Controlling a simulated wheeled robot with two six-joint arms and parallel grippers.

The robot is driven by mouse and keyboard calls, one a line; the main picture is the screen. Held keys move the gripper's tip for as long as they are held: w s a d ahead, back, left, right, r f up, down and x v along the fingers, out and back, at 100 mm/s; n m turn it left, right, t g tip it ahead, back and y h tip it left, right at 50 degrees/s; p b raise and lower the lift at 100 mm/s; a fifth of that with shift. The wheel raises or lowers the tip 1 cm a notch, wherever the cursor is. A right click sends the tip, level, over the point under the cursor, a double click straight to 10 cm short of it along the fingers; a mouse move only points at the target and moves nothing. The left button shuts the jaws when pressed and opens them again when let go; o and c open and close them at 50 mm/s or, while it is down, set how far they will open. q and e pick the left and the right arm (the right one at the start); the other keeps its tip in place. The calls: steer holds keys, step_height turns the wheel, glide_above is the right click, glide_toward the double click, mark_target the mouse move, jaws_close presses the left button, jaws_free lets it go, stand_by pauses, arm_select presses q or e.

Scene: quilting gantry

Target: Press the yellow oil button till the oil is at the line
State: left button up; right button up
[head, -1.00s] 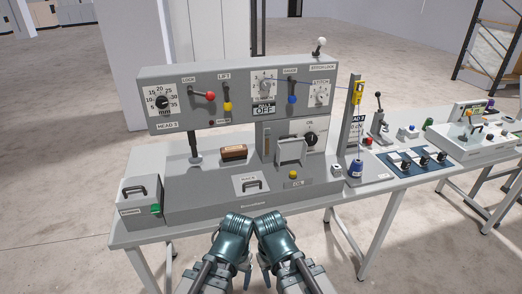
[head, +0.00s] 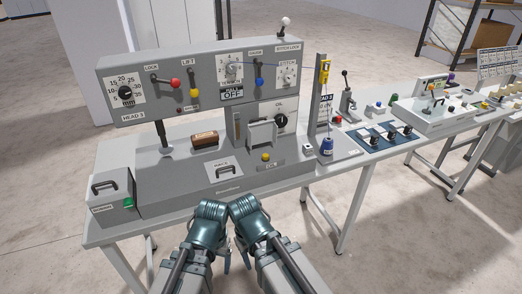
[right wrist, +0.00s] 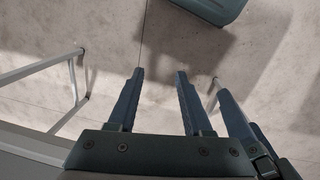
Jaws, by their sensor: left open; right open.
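The yellow oil button (head: 266,157) sits on the grey machine's lower deck, above a small label. A narrow upright gauge strip (head: 237,126) stands behind it on the panel; the oil level and line are too small to read. My left gripper (head: 228,264) points down at the front of the table, well short of the button. My right gripper is beside it, its fingers partly hidden in the head view. In the right wrist view my right gripper (right wrist: 155,72) is open and empty above the floor. Both grippers touch nothing that I can see.
A grey bracket (head: 262,134) stands behind the button, with a black dial (head: 281,119) at its right. A blue weight (head: 326,146) hangs at the right. The deck's front is clear.

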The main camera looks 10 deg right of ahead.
jaws_close()
stand_by(1.6)
